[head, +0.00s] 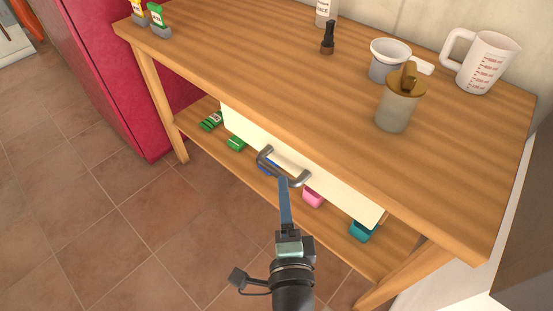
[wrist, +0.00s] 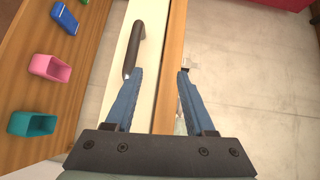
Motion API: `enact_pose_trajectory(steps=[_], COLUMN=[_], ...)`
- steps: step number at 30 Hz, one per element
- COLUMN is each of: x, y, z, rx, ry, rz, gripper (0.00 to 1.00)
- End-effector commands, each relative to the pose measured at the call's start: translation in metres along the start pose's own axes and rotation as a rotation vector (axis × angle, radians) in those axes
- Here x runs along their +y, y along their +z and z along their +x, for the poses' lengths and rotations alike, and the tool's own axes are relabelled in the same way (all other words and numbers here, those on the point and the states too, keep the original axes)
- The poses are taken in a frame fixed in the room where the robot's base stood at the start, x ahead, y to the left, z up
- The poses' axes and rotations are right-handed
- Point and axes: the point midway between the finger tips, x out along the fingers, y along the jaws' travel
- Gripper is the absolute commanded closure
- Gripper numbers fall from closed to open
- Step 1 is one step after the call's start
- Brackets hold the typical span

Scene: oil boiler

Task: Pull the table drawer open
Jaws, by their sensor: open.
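The wooden table (head: 250,60) has a cream drawer front (head: 245,125) under its top edge, and the drawer looks closed. A dark grey bar handle (head: 268,155) sticks out from the drawer front. My gripper (head: 283,182) is at the handle in the head view, its fingers seen edge-on. In the wrist view my gripper (wrist: 160,73) is open, with nothing visibly clamped. The handle (wrist: 136,45) there lies just beyond the left fingertip, along the cream drawer front (wrist: 146,85). The right finger is apart from it, past the table edge. Whether the left finger touches the handle is unclear.
A lower shelf (head: 345,250) holds a pink container (head: 313,197), a teal container (head: 362,231) and green items. A jar (head: 398,103), a white cup (head: 389,60) and a measuring jug (head: 484,62) stand on top. A red cabinet (head: 85,60) is at left. Tiled floor (head: 130,220) in front is clear.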

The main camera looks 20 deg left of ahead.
Motion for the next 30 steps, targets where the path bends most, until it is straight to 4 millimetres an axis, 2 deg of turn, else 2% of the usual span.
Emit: enact_pose_trajectory(steps=[1, 3, 8, 11, 24, 30], x=[0.014, 0.029, 0.04, 0.04, 0.045, 0.047], y=[0.005, 0.009, 0.012, 0.011, 0.012, 0.013], z=[-0.009, -0.018, -0.019, -0.009, 0.068, 0.094], rx=[-0.002, -0.002, -0.001, -0.001, -0.003, -0.003], ry=[0.033, 0.058, 0.074, 0.073, 0.071, 0.072], rz=[0.067, 0.136, 0.189, 0.187, 0.183, 0.183], gripper=[0.45, 0.45, 0.45, 0.45, 0.45, 0.45])
